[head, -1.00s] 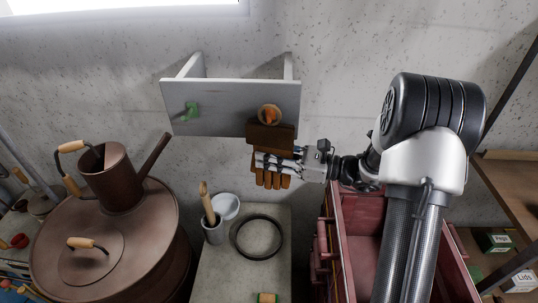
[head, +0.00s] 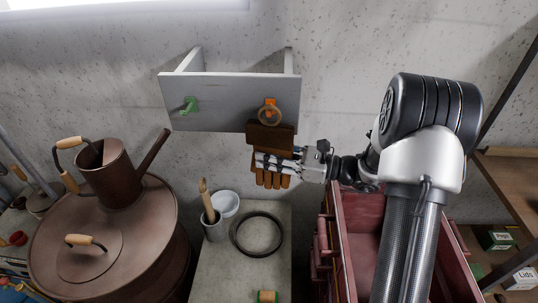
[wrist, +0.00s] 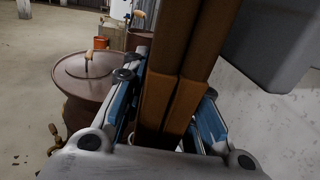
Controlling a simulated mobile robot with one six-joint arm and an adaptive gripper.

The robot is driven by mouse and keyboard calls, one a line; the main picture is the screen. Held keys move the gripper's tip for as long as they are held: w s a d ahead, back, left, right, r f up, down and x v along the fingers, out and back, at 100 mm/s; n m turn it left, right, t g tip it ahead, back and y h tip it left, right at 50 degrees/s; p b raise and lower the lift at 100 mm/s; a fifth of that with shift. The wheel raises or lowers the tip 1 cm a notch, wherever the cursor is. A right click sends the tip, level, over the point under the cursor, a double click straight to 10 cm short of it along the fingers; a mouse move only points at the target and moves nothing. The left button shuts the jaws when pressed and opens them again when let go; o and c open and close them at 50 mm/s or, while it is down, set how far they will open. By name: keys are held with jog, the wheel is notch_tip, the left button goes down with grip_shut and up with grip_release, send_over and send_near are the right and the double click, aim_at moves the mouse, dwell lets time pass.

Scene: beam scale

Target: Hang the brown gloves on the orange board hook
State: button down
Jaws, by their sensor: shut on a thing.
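The brown gloves (head: 270,135) have a ring (head: 270,117) at their top and hang upright in front of the grey board (head: 215,98). My gripper (head: 274,163) is shut on the gloves near their fingers; in the wrist view the gloves (wrist: 180,80) stand between the two blue-padded fingers (wrist: 172,125). The orange hook (head: 271,103) is on the right of the board, just above and partly behind the ring in the head view. I cannot tell whether the ring is around the hook. A green hook (head: 190,105) is on the left of the board.
A brown barrel (head: 135,255) with a watering can (head: 105,172) stands at the left. A concrete block (head: 215,270) below holds a white bowl (head: 225,204), a cup with a brush (head: 213,228) and a dark ring (head: 257,252). A red cabinet (head: 350,235) is below my arm.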

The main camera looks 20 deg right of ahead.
jog(key=c, duration=1.2)
grip_release()
jog(key=v, duration=1.2)
